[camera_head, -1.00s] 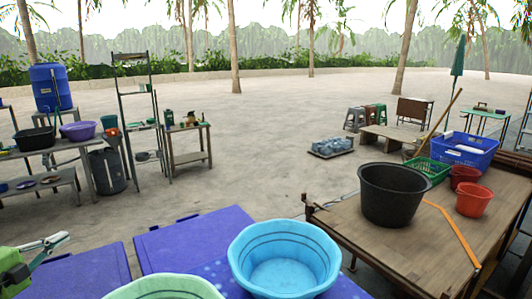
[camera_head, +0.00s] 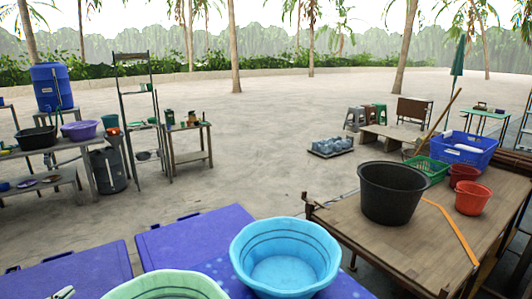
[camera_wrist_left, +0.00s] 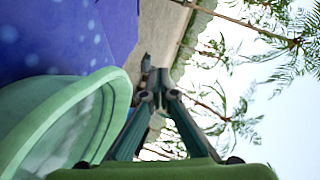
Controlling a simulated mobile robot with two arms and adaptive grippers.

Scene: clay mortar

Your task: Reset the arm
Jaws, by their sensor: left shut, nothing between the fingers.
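My left gripper (camera_head: 62,293) shows only as a small tip at the bottom left edge of the head view. In the left wrist view its two fingers (camera_wrist_left: 156,78) come together at the tips, shut and empty. The fingers are beside the rim of a light green basin (camera_wrist_left: 100,112), with no object between them. This green basin also shows at the bottom of the head view (camera_head: 165,284), partly cut off. My right gripper is not in view.
A light blue basin (camera_head: 284,262) stands right of the green one on a purple-blue covered surface (camera_head: 205,240). A wooden table (camera_head: 400,240) at right holds a black bucket (camera_head: 390,194), red buckets and a blue crate (camera_head: 463,150). Open sandy ground lies beyond.

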